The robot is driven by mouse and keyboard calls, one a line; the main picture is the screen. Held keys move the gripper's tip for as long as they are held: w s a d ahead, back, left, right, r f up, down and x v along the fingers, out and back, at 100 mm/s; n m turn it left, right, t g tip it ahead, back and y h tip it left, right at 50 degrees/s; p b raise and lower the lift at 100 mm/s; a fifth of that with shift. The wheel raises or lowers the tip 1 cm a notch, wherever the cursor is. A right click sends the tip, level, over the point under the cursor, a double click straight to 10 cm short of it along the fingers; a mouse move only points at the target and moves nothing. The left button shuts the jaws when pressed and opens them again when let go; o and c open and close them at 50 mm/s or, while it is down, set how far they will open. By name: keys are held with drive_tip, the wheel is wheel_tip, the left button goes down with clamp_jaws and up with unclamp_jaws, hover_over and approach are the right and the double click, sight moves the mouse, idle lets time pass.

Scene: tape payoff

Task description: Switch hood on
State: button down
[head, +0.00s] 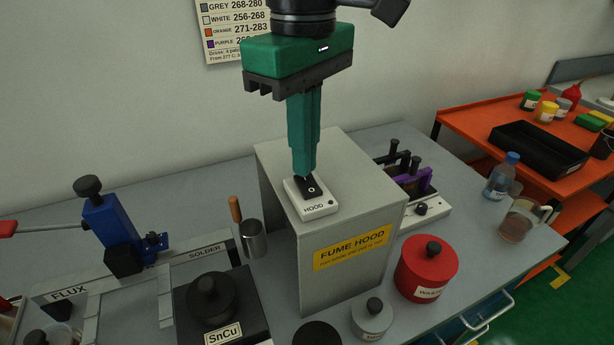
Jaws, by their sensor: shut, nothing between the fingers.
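The fume hood (342,276) is a grey box on the bench with a yellow label on its front. The hood switch (317,207) is a white block marked HOOD on top of it, with a black rocker (312,191) showing a white circle on its near half. My gripper (304,174) is shut and empty, pointing down. Its teal fingertips are at the far end of the rocker and hide that part. I cannot tell whether they touch it.
A red lidded pot (426,270) and a small grey lidded pot (372,320) stand before the hood. A purple-handled rack (413,184) is to its right, a metal cup (252,240) to its left. A blue press (110,230) stands further left.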

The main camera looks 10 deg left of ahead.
drive_tip(key=shift+f, duration=0.6)
idle(0.3)
drive_tip(key=shift+r, duration=0.1)
wheel_tip(320, 180, up, 7)
idle(0.8)
idle(0.4)
drive_tip(key=w+d+f+m, duration=0.3)
drive_tip(key=d+f, duration=0.1)
drive_tip(key=d, duration=0.6)
drive_tip(key=w+d+f+m, duration=0.2)
drive_tip(key=d+f+m, duration=0.2)
drive_tip(key=d, duration=0.5)
drive_tip(key=w+d+f+m, duration=0.3)
drive_tip(key=d+f, duration=0.1)
drive_tip(key=d, duration=0.6)
drive_tip(key=s+d+f+m, duration=0.4)
drive_tip(key=s+d+f, duration=0.2)
drive_tip(key=d, duration=0.3)
drive_tip(key=s+d+f+m, duration=0.4)
drive_tip(key=s+d+f, duration=0.2)
drive_tip(key=s+d, duration=0.2)
drive_tip(key=shift+s+d+f+m, duration=0.35)
drive_tip(key=shift+s+m, duration=0.05)
